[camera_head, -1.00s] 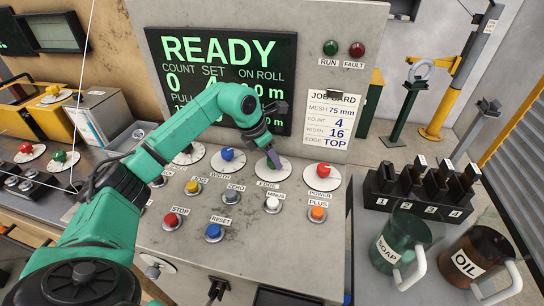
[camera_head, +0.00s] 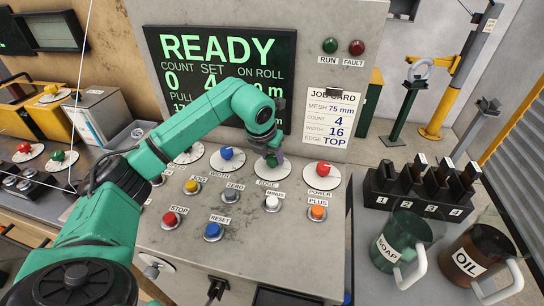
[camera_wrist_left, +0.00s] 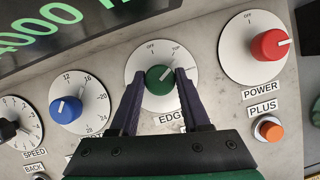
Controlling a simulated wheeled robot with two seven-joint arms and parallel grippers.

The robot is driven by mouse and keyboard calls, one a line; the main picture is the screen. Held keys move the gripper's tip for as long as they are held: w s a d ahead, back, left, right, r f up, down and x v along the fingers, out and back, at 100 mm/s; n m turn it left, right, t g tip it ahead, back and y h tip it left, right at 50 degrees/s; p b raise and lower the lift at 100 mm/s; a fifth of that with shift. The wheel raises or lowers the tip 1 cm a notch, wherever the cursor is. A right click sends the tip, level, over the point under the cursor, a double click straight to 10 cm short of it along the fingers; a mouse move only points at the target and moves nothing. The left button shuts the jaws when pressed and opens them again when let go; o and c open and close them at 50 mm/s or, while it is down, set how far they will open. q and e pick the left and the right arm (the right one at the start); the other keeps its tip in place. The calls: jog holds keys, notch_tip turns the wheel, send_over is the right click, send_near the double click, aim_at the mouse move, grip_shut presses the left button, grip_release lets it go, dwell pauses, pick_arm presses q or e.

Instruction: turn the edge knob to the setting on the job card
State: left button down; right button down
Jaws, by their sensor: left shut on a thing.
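The green edge knob (camera_wrist_left: 159,84) sits on a white round dial (camera_wrist_left: 140,62) marked OFF and TOP, above the EDGE label. A pale mark on the knob points to the upper right in the left wrist view; its exact setting is hard to tell. My left gripper (camera_wrist_left: 158,74) is shut on the knob, one dark finger on each side. In the head view the gripper (camera_head: 271,152) partly hides the knob. The job card (camera_head: 327,117) on the panel reads EDGE TOP. My right gripper is not in view.
The red power knob (camera_head: 323,169) is to the right and the blue width knob (camera_head: 226,154) to the left. Below are the white minus button (camera_head: 271,203) and orange plus button (camera_head: 317,212). The display (camera_head: 225,75) reads READY.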

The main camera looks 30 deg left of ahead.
pick_arm(q)
jog(key=shift+r+n+y, duration=0.1)
jog(key=shift+n+y, duration=0.3)
jog(key=shift+n, duration=0.7)
jog(key=shift+c, duration=1.8)
grip_release()
jog(key=b+v, duration=0.2)
jog(key=v, duration=1.2)
jog(key=shift+d+r, duration=0.15)
jog(key=shift+r, duration=0.15)
jog(key=shift+s, duration=0.1)
